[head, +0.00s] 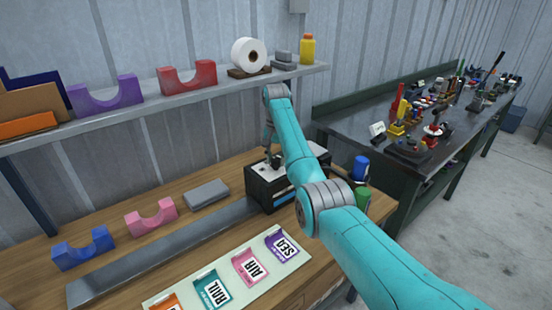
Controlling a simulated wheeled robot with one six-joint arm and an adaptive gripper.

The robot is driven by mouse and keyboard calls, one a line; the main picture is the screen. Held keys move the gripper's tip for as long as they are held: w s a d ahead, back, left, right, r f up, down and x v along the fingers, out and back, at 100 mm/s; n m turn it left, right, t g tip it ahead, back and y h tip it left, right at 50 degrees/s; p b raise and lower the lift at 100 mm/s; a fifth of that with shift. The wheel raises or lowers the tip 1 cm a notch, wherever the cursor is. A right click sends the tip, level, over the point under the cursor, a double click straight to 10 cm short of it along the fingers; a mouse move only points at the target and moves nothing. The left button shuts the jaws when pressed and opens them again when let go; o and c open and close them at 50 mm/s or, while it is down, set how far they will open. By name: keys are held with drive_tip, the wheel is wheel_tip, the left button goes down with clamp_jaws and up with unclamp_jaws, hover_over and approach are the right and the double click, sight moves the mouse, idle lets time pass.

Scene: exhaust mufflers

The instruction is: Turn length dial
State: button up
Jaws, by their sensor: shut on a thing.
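A black box-shaped machine (262,190) with a pale top and a blue strip on its front stands at the back right of the wooden bench. My gripper (273,163) points down at the top of this machine, small and dark in the picture. It is shut on what appears to be the length dial there. The dial itself is hidden by the fingers and too small to make out. My teal arm covers the right part of the machine.
Blue (84,248) and pink (151,217) cradles, a grey block (206,194) and a metal rail (165,250) lie left of the machine. Labelled cards lie on a pale mat (165,296) in front. A shelf (140,108) runs above; blue (360,168) and green containers stand right.

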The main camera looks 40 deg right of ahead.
sight(276, 159)
drive_tip(key=n, duration=0.5)
drive_tip(key=shift+n, duration=2.5)
drive_tip(key=o, duration=1.1)
drive_tip(key=shift+o, duration=0.2)
drive_tip(key=shift+r, duration=3.7)
